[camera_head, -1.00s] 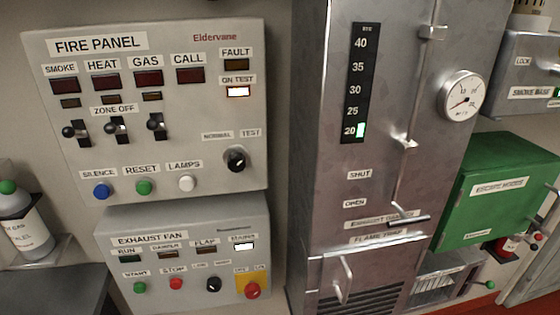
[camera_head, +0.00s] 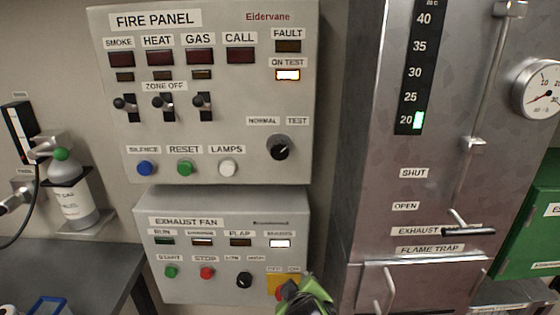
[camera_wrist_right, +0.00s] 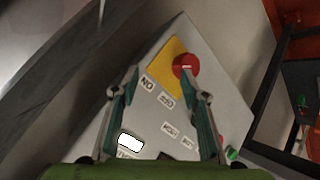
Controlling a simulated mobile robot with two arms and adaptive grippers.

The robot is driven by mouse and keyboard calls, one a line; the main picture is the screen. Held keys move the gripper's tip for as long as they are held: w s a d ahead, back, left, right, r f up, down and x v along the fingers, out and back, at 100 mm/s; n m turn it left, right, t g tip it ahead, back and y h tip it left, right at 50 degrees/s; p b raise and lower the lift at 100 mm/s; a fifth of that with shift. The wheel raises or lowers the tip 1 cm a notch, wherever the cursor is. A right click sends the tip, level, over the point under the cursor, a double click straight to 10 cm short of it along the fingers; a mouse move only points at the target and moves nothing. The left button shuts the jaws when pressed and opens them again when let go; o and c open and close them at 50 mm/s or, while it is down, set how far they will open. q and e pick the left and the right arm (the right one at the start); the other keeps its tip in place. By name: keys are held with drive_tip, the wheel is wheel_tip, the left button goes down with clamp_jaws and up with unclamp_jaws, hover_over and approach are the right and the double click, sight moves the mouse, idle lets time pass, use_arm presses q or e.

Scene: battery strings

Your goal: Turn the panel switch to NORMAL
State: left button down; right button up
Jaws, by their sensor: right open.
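The panel switch is a round black knob (camera_head: 280,147) at the lower right of the fire panel (camera_head: 205,130), under the NORMAL and TEST labels. Its pale mark leans toward the right, on the TEST side. The ON TEST lamp (camera_head: 287,75) above it is lit. My right gripper shows at the bottom edge of the head view as a green and black part (camera_head: 308,298), below the fire panel. In the right wrist view my right gripper (camera_wrist_right: 165,100) is open and empty, its fingers spread before the exhaust fan panel (camera_wrist_right: 220,88). My left gripper is not seen.
The exhaust fan panel has a red knob (camera_wrist_right: 186,66) on a yellow plate, close to my right gripper. A steel cabinet (camera_head: 370,200) with handles stands to the right. A bottle (camera_head: 70,190) sits on a shelf at the left, above a dark bench (camera_head: 70,270).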

drive_tip(key=a+r+n+t, duration=0.1)
drive_tip(key=a+r+t, duration=0.1)
drive_tip(key=r, duration=0.7)
drive_tip(key=a+r+n+t, duration=0.1)
drive_tip(key=a+r+t, duration=0.1)
drive_tip(key=r, duration=0.6)
drive_tip(key=t+b, duration=0.2)
drive_tip(key=t, duration=0.2)
approach(279, 152)
drive_tip(key=shift+n, duration=0.3)
drive_tip(key=w+p, duration=0.3)
drive_tip(key=w, duration=0.7)
drive_tip(key=shift+w, duration=0.4)
drive_tip(key=c, duration=1.1)
